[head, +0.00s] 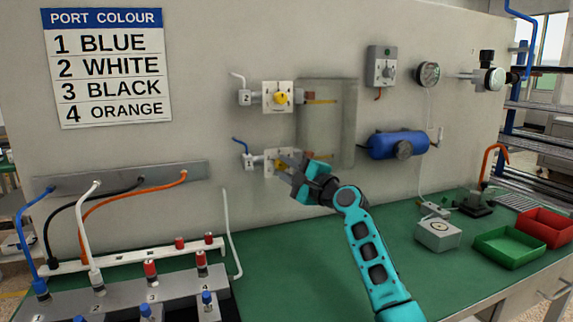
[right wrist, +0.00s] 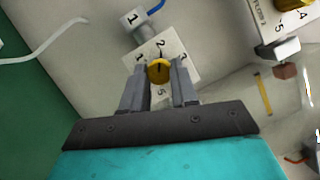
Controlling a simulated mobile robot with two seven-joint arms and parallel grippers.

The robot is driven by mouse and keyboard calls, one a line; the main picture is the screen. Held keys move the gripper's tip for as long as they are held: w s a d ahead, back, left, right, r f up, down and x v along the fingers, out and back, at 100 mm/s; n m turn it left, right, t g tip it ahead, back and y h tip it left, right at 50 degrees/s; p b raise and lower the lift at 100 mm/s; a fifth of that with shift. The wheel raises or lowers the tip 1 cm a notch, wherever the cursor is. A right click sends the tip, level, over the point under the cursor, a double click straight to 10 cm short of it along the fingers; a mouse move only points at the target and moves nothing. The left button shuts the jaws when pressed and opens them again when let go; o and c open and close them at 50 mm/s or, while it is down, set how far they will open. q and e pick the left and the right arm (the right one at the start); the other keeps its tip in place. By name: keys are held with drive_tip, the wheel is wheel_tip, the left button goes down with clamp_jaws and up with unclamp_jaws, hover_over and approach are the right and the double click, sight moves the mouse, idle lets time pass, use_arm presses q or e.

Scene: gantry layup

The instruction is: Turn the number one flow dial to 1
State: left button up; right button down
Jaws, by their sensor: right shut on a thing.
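The number one flow dial is a yellow knob (right wrist: 159,71) on a white numbered plate (right wrist: 154,55), with a fitting marked 1 (right wrist: 133,19) and a blue hose beside it. In the head view this yellow knob (head: 279,163) is the lower of two on the wall, partly hidden by my gripper. My right gripper (head: 286,163) is shut on the knob, one finger on each side. The knob's dark mark appears to point towards the 2. My left gripper is not in view.
The number two dial (head: 281,97) sits just above, with a white hose. A clear panel (head: 330,120) stands to the right of the dials. A blue tank (head: 395,144) and a gauge (head: 428,74) are farther right. The green bench is clear below the dials.

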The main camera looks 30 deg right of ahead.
drive_tip(key=shift+r+n+g+p, duration=0.2)
drive_tip(key=shift+n+p, duration=0.15)
drive_tip(key=shift+n, duration=0.2)
drive_tip(key=shift+r+n+g+p, duration=0.1)
drive_tip(key=shift+n+g+p, duration=0.15)
drive_tip(key=shift+n, duration=0.3)
drive_tip(key=shift+n+g+p, duration=0.35)
drive_tip(key=shift+n+p, duration=0.45)
drive_tip(key=shift+p, duration=0.1)
drive_tip(key=shift+r+n+g+p, duration=0.15)
drive_tip(key=shift+n+g+p, duration=0.15)
drive_tip(key=shift+n+p, duration=0.65)
drive_tip(key=n+g+p, duration=0.1)
drive_tip(key=n+p, duration=0.1)
drive_tip(key=p, duration=0.1)
drive_tip(key=shift+n+h, duration=0.35)
drive_tip(key=shift+h, duration=0.05)
drive_tip(key=shift+a+n+g+h+p, duration=0.1)
drive_tip(key=shift+n+g+h+p, duration=0.3)
drive_tip(key=shift+n, duration=0.5)
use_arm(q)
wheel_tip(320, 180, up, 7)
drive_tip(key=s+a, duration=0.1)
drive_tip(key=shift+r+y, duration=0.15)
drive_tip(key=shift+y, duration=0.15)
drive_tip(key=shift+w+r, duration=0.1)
use_arm(e)
drive_tip(key=shift+n, duration=0.4)
